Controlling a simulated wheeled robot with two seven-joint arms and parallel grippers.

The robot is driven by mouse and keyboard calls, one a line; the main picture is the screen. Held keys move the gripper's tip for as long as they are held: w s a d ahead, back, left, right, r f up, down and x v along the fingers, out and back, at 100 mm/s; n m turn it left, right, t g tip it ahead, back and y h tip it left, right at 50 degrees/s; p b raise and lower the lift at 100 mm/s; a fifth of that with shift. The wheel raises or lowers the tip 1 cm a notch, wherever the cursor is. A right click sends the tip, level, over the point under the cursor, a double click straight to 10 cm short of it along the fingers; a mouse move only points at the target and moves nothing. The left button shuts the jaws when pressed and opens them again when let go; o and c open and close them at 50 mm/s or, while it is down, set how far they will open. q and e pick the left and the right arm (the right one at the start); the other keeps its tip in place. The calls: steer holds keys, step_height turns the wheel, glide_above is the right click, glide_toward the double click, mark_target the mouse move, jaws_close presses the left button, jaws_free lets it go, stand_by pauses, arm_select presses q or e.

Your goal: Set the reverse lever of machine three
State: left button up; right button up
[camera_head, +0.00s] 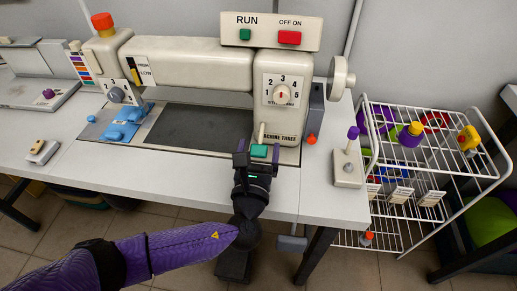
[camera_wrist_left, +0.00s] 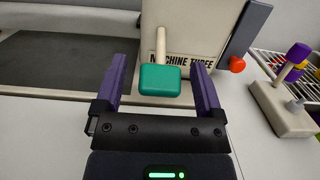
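The sewing machine (camera_head: 187,62) stands on the white table and bears the label MACHINE THREE. Its reverse lever is a pale rod with a green block end (camera_head: 259,151), low on the front of the machine head. The green block also shows in the left wrist view (camera_wrist_left: 160,80), hanging from its rod. My left gripper (camera_head: 259,159) is open, with its purple fingers on either side of the green block; in the left wrist view there are gaps between block and fingers. My right gripper is not in view.
A white stand with a purple-knobbed lever (camera_head: 347,165) is on the table to the right. A wire rack (camera_head: 425,150) with several spools stands beside the table. Blue parts (camera_head: 124,122) lie left of the dark machine bed (camera_head: 200,128). The table front left of my gripper is clear.

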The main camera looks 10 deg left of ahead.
arm_select(q)
steer(key=s+p, duration=0.1)
steer(key=s, duration=0.2)
steer(key=s+p, duration=0.1)
steer(key=s, duration=0.2)
steer(key=s+p, duration=0.1)
steer(key=s, duration=0.2)
steer(key=shift+f, duration=0.4)
steer(key=shift+s+f, duration=0.15)
steer(key=shift+s, duration=0.3)
